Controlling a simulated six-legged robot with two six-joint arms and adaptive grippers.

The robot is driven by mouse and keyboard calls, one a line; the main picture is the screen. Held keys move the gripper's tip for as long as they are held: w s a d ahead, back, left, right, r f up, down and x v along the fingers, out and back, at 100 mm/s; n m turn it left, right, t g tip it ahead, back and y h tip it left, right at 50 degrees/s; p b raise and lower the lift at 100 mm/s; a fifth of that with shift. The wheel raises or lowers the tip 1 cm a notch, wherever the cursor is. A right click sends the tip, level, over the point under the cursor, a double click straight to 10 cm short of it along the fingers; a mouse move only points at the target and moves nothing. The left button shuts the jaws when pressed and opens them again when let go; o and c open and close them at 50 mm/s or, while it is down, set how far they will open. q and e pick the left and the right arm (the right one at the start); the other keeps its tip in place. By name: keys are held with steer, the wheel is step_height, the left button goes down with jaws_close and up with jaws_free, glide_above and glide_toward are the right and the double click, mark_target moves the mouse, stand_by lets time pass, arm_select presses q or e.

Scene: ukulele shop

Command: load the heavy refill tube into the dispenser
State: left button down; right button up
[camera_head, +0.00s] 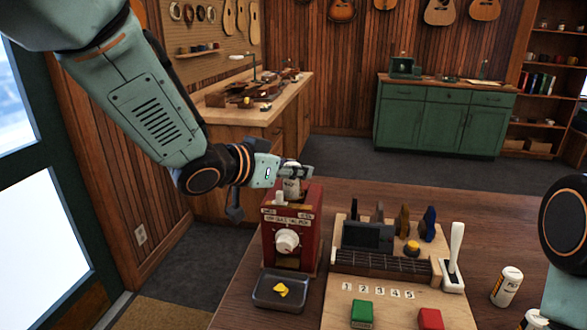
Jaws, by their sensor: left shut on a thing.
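The red dispenser (271,243) stands on the table's left side, with a white knob on its front. My left gripper (292,172) is over the dispenser's top and is shut on a pale tube (291,187). The tube is upright at the dispenser's top; its lower end is hidden, so I cannot tell how far in it sits. Another white labelled tube (506,287) stands on the table at the right.
A dark tray (262,302) with yellow picks sits before the dispenser. A wooden board (340,287) beside it carries a fretboard, a screen, coloured picks, green (362,314) and red (430,319) blocks. A white lever (455,255) stands right of it. Bare table (500,230) lies behind the right-hand tube.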

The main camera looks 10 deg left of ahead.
arm_select(q)
steer(key=shift+d+r, duration=0.1)
steer(key=shift+d, duration=0.1)
steer(key=shift+a+p, duration=0.15)
steer(key=shift+p, duration=0.15)
stand_by(0.4)
steer(key=shift+p, duration=0.3)
steer(key=shift+f+b, duration=0.4)
steer(key=shift+f, duration=0.3)
stand_by(0.5)
steer(key=c, duration=1.3)
jaws_free()
steer(key=shift+o, duration=0.2)
